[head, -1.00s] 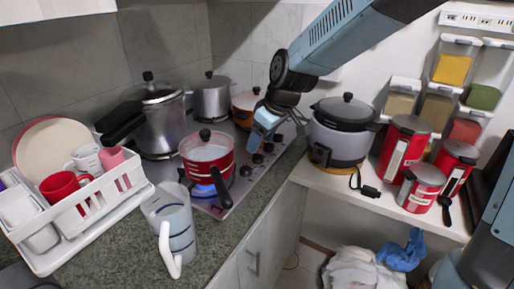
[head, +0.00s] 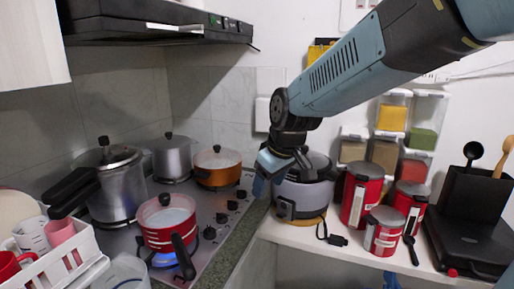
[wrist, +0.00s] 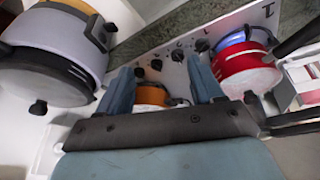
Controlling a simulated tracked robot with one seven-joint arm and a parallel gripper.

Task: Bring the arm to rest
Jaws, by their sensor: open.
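My blue-grey arm (head: 345,62) reaches in from the upper right in the head view. My gripper (head: 265,183) hangs at its end, in front of the left side of the grey rice cooker (head: 302,198) as seen there. In the wrist view my gripper (wrist: 163,80) shows two blue fingers well apart, with nothing held between them. The stove's knob panel and an orange pot (wrist: 150,94) appear beyond the fingers. I cannot tell the exact distance from the fingers to the cooker.
A red pot (head: 168,218) sits over a lit blue flame on the stove (head: 205,250). A pressure cooker (head: 112,185) stands left of it. Red canisters (head: 361,195) and clear spice dispensers (head: 392,112) stand right of the rice cooker. A range hood (head: 150,25) hangs above.

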